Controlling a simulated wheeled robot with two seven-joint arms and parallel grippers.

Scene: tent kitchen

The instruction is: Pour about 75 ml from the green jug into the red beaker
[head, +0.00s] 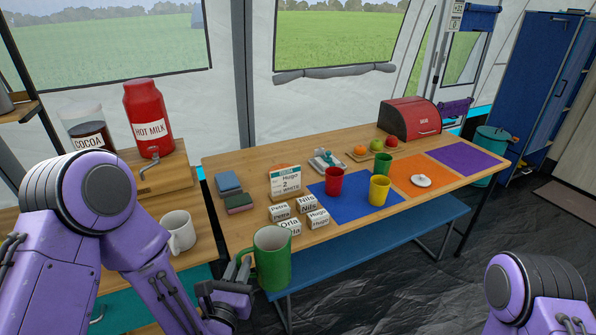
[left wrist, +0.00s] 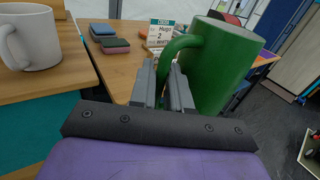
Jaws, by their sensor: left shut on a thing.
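The green jug (head: 272,258) is upright in front of the table's near edge. My left gripper (head: 243,270) is shut on its handle, at the jug's left side. In the left wrist view the jug (left wrist: 222,65) is at the right, with the gripper (left wrist: 168,75) closed at its handle. The red beaker (head: 333,182) stands upright on the blue mat (head: 350,203), farther back and right of the jug. What is inside the jug and beaker cannot be made out. Of my right arm only a purple link shows; its gripper is not in view.
A yellow beaker (head: 379,190) and a green beaker (head: 382,163) stand near the red one. Name blocks (head: 289,226) and an order card (head: 285,181) stand left of the blue mat. A white mug (head: 179,231) is on the left counter.

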